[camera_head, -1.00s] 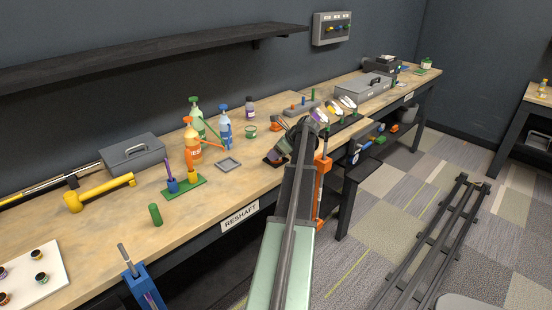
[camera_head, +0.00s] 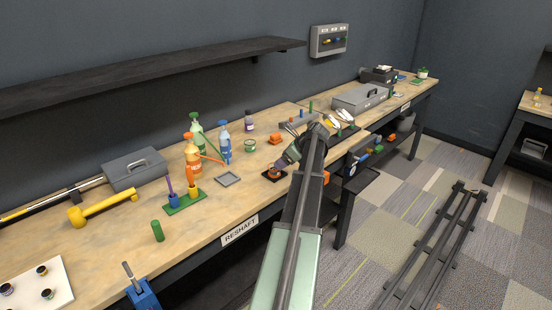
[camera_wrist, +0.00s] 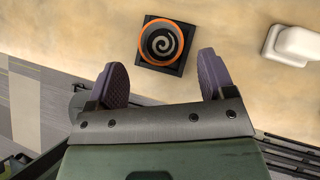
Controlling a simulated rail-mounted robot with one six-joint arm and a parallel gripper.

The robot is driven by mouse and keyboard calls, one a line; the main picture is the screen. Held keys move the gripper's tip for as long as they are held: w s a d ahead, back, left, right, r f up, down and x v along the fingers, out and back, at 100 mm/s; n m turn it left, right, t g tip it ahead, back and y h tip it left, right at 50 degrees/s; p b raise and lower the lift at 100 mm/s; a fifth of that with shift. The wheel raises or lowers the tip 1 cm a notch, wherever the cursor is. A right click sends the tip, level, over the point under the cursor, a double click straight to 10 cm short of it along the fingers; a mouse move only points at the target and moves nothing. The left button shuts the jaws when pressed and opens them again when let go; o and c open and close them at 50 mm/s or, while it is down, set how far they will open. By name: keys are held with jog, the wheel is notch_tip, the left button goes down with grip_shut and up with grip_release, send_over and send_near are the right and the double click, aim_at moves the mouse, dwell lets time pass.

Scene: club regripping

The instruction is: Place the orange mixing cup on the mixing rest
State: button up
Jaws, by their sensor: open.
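The orange mixing cup (camera_wrist: 145,42) sits on a black square pad, the mixing rest (camera_wrist: 175,68), in the wrist view. I look down into the cup and see a grey swirl inside its orange rim. My gripper (camera_wrist: 161,80) is open, with its two purple-grey fingers spread and nothing between them. The cup lies beyond the fingertips, apart from both. In the head view the mixing rest (camera_head: 270,174) is on the bench near its front edge. My gripper (camera_head: 284,163) is close above it and largely hides the cup.
An orange block-like item (camera_head: 275,138) and a green tin (camera_head: 249,145) stand behind the rest. Spray bottles (camera_head: 193,160) stand further left. A white object (camera_wrist: 293,43) is at the right in the wrist view.

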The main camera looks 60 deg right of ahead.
jog(key=p+v, duration=0.3)
jog(key=v, duration=0.3)
jog(key=shift+r, duration=0.1)
